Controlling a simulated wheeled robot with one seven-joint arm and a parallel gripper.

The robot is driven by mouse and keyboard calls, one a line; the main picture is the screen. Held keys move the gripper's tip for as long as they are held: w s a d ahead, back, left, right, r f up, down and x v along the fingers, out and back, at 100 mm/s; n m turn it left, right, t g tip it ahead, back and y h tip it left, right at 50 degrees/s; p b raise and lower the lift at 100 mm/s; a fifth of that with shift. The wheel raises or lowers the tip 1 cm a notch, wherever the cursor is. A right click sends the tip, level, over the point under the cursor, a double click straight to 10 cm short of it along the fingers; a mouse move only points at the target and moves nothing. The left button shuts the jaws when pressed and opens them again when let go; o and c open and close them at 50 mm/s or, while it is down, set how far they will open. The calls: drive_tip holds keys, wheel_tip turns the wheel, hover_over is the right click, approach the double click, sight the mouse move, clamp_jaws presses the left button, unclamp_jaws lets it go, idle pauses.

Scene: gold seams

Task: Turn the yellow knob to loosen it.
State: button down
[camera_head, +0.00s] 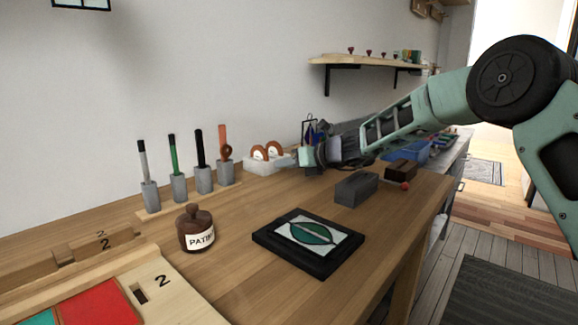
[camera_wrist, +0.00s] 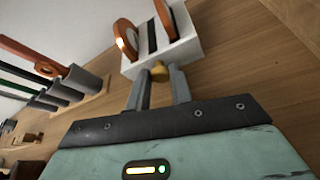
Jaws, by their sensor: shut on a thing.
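The yellow knob (camera_wrist: 159,71) is a small round piece on the near side of the white block (camera_wrist: 190,50) in the wrist view. My gripper (camera_wrist: 159,76) is shut on the knob, with one grey finger on each side of it. In the head view the white block (camera_head: 262,168) stands near the wall at the back of the bench, carrying copper-coloured rings (camera_head: 267,151). My gripper (camera_head: 301,157) reaches it from the right there. The knob is hidden in the head view.
A rack of upright tools (camera_head: 186,186) stands left of the block. A brown jar (camera_head: 196,230), a framed leaf panel (camera_head: 308,241) and a grey block (camera_head: 356,188) are nearer the front. Bare bench top lies between them. A wall shelf (camera_head: 365,60) hangs above.

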drive_tip(key=n+h+b, duration=0.1)
drive_tip(key=b, duration=0.3)
drive_tip(key=n+t+b, duration=0.1)
drive_tip(key=n+b, duration=0.1)
drive_tip(key=b, duration=0.2)
drive_tip(key=shift+s+a+f+t+h, duration=0.15)
drive_tip(key=shift+f+t+h, duration=0.15)
drive_tip(key=shift+f+h, duration=0.1)
drive_tip(key=n+t+h+b, duration=0.1)
drive_tip(key=n+b, duration=0.1)
drive_tip(key=b, duration=0.1)
drive_tip(key=shift+r+b, duration=0.15)
drive_tip(key=shift+b, duration=0.25)
drive_tip(key=shift+s+r+n+t+b, duration=0.15)
drive_tip(key=shift+n+t+b, duration=0.15)
drive_tip(key=shift+n+b, duration=0.3)
drive_tip(key=shift+a, duration=0.1)
drive_tip(key=c, duration=1.2)
unclamp_jaws()
drive_tip(key=shift+r, duration=0.1)
drive_tip(key=shift+c, duration=0.2)
